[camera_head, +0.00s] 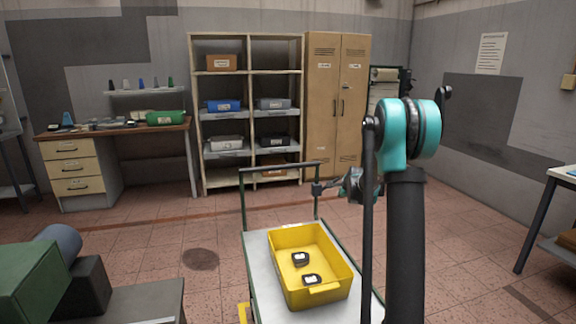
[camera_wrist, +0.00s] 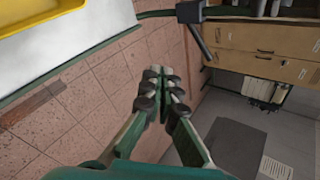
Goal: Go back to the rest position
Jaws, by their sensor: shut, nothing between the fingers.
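My gripper (camera_head: 318,188) is held out in front of my arm, near the trolley's handle in the head view. In the wrist view its fingers (camera_wrist: 161,88) are together with nothing between them. Below and to its left in the head view, a yellow crate (camera_head: 341,270) sits on the trolley (camera_head: 261,290). Two small dark objects with white labels lie apart in the crate: one farther back (camera_head: 300,259) and one nearer (camera_head: 311,280). The crate's edge also shows at the top left of the wrist view (camera_wrist: 40,22).
Shelves (camera_head: 248,88) with several bins and a tan locker (camera_head: 336,105) stand against the back wall. A desk (camera_head: 85,160) is at the left. A green machine (camera_head: 28,278) is at the near left and a table edge (camera_head: 563,173) at the right. Tiled floor lies open between.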

